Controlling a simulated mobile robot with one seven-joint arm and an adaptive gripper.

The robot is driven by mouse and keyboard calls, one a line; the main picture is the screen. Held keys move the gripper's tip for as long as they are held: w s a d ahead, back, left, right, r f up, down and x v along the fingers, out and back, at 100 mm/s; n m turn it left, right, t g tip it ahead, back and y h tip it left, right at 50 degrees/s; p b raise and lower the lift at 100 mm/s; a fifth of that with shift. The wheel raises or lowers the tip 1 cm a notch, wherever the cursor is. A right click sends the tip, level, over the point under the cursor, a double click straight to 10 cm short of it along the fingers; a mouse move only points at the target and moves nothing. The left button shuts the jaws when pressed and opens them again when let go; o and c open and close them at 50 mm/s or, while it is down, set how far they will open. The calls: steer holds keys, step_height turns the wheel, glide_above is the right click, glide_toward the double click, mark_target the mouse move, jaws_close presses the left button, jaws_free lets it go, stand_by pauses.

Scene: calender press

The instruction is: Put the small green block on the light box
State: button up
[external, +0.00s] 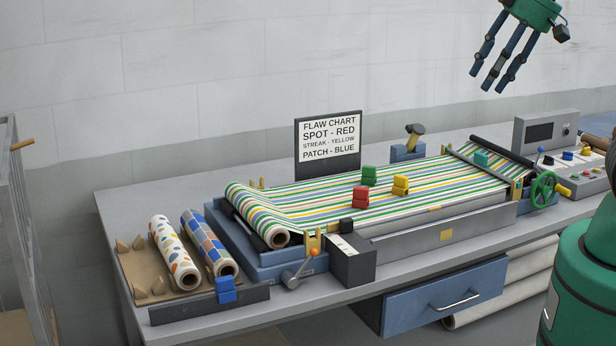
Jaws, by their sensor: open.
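The small green block (370,175) sits on the striped sheet (330,200), near its far edge. A red block (360,196) and a yellow block (400,186) sit close by on the same sheet. The striped sheet lies over a long grey box (420,238); I cannot tell for sure whether this is the light box. My gripper (491,83) hangs high at the upper right with its blue fingers spread, open and empty, well above the bench.
A flaw chart sign (328,145) stands behind the sheet. Two patterned rolls (172,255) and a blue block (225,290) are at the left. A control panel (545,140) and a green handwheel (544,188) are at the right. A drawer (440,300) is below.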

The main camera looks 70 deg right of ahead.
steer(key=shift+s+a+f, duration=0.25)
steer(key=shift+s, duration=0.35)
steer(key=shift+s+a+f, duration=0.2)
steer(key=shift+s+a, duration=0.05)
steer(key=shift+s, duration=0.3)
steer(key=shift+f, duration=0.1)
step_height(320, 180, down, 11)
steer(key=b, duration=1.1)
steer(key=shift+r, duration=0.2)
